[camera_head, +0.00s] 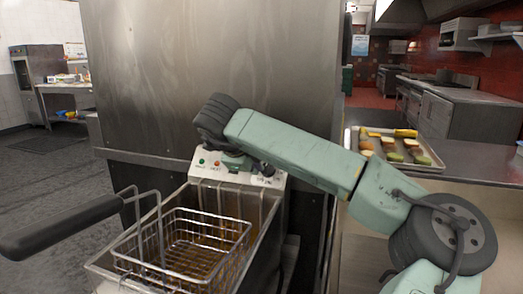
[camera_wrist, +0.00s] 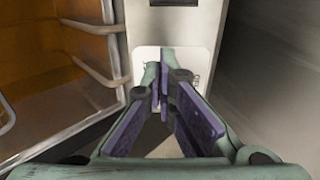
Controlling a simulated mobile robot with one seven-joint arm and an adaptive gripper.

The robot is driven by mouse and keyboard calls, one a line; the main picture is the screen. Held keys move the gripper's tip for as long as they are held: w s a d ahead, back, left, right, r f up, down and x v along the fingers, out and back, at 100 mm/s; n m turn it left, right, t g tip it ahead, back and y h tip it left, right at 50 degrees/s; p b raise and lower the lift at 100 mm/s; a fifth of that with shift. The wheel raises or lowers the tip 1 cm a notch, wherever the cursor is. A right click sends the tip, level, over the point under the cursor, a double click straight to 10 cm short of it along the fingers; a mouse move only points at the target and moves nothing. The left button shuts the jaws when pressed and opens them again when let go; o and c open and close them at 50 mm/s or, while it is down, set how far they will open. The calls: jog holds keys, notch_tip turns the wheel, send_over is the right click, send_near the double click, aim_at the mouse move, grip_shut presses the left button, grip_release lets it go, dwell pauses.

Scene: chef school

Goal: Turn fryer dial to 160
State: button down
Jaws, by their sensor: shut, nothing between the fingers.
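The fryer (camera_head: 105,263) stands at the front with a wire basket (camera_head: 190,246) in its well. The fingertips cover part of this plate. The dial cannot be clearly made out in either view, and its setting cannot be read. Whether the fingertips touch anything cannot be told.
The basket's black handle (camera_head: 60,227) sticks out to the left. A tall steel panel (camera_head: 150,80) rises behind the fryer. A tray (camera_head: 433,168) of food rests on the counter at right. The wrist view also shows the basket wires (camera_wrist: 90,25) at left.

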jog(key=shift+w+d+r, duration=0.2)
jog(key=shift+w+r, duration=0.05)
jog(key=shift+w, duration=0.05)
jog(key=shift+w+d+r+b, duration=0.1)
jog(key=shift+w+r+b, duration=0.2)
jog(key=shift+r+b, duration=0.15)
jog(key=shift+w+d+r, duration=0.15)
jog(key=shift+w+r, duration=0.05)
dwell(0.7)
jog(key=shift+w+a+r, duration=0.2)
jog(key=shift+w+a, duration=0.05)
jog(key=shift+a, duration=0.1)
jog(key=shift+p+v, duration=0.4)
jog(key=shift+v, duration=2.55)
